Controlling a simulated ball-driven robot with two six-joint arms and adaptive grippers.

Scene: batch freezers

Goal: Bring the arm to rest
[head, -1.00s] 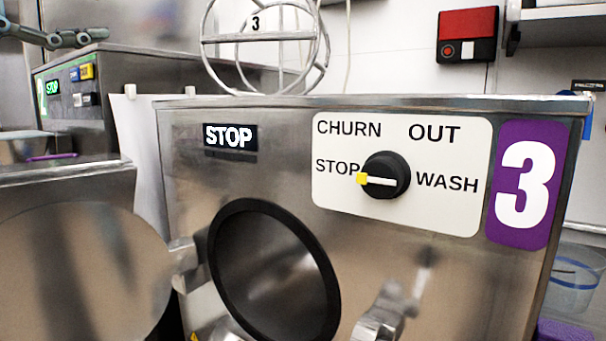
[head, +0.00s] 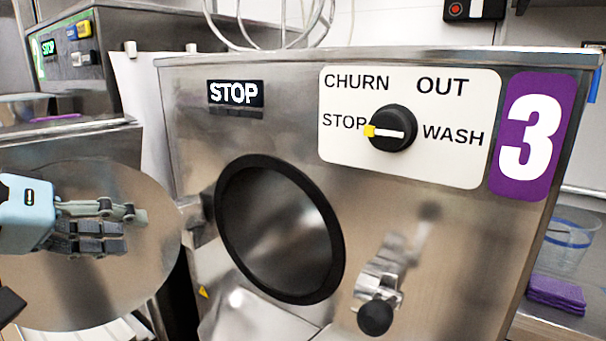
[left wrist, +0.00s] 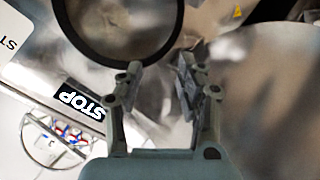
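My left gripper (head: 122,228) is in front of the round steel door at the left of the head view, pointing right. In the left wrist view my left gripper (left wrist: 160,72) has its two fingers apart with nothing between them. It touches nothing that I can see. My right gripper is in neither view. The batch freezer (head: 200,130) marked 3 stands ahead, with its display (head: 235,93) reading STOP. Its dial (head: 392,128) has the yellow tip at STOP.
The freezer's round black-rimmed opening (head: 280,228) is uncovered; the round steel door (head: 120,290) stands swung out to the left. A black-knobbed lever (head: 376,316) sticks out at lower right. Another freezer (head: 105,60) is behind at left. Purple cloths (head: 555,294) lie at far right.

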